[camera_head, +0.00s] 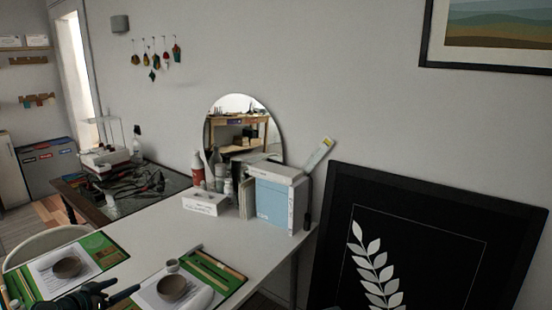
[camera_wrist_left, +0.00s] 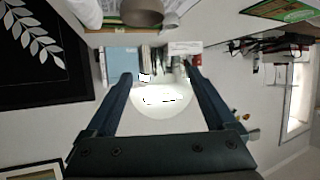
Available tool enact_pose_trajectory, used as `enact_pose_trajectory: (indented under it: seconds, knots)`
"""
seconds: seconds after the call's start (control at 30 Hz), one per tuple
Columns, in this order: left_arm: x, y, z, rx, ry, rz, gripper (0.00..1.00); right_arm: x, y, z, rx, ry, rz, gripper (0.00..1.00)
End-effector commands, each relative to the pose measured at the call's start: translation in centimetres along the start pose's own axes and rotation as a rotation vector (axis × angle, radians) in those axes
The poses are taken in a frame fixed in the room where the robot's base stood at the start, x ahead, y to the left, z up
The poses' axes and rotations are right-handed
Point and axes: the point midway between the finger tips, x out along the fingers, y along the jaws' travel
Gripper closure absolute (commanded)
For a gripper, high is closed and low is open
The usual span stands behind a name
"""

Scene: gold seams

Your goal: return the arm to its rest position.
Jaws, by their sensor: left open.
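My left gripper (camera_head: 108,294) is at the lower left of the head view, in front of the white table. Its two dark fingers also show in the left wrist view (camera_wrist_left: 158,74), spread apart with nothing held between them. The wrist view is upside down and looks past the fingers toward the round mirror and the wall. My right gripper is in neither view.
The white table (camera_head: 212,232) holds two green mats with brown bowls (camera_head: 67,267) (camera_head: 172,288), near my left gripper. A blue and white box (camera_head: 274,203) and bottles stand at the back. A black framed leaf picture (camera_head: 420,240) leans at right.

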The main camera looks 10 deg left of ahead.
Motion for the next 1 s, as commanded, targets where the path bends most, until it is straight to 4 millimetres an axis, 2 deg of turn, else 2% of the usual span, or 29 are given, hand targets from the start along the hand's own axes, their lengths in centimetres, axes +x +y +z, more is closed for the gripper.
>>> enact_pose_trajectory:
  seconds: [0.27, 0.47, 0.57, 0.77, 0.9, 1.0]
  knots:
    - [2.5, 4.1, 0.8, -0.031, -0.088, 0.078, 0.11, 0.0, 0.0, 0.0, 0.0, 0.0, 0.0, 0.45]
    - [4.9, 8.8, 1.9, -0.065, -0.205, 0.153, 0.11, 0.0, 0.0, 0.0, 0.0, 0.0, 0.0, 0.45]
    - [6.1, 12.0, 2.9, -0.085, -0.288, 0.192, 0.11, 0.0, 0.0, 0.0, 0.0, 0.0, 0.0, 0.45]
    - [8.1, 20.2, 5.7, -0.12, -0.531, 0.248, 0.11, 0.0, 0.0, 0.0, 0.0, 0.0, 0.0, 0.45]
    - [8.4, 26.0, 8.1, -0.126, -0.727, 0.228, 0.11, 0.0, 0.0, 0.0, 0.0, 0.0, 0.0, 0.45]
    - [8.0, 29.3, 9.6, -0.122, -0.85, 0.179, 0.11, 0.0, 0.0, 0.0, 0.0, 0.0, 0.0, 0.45]
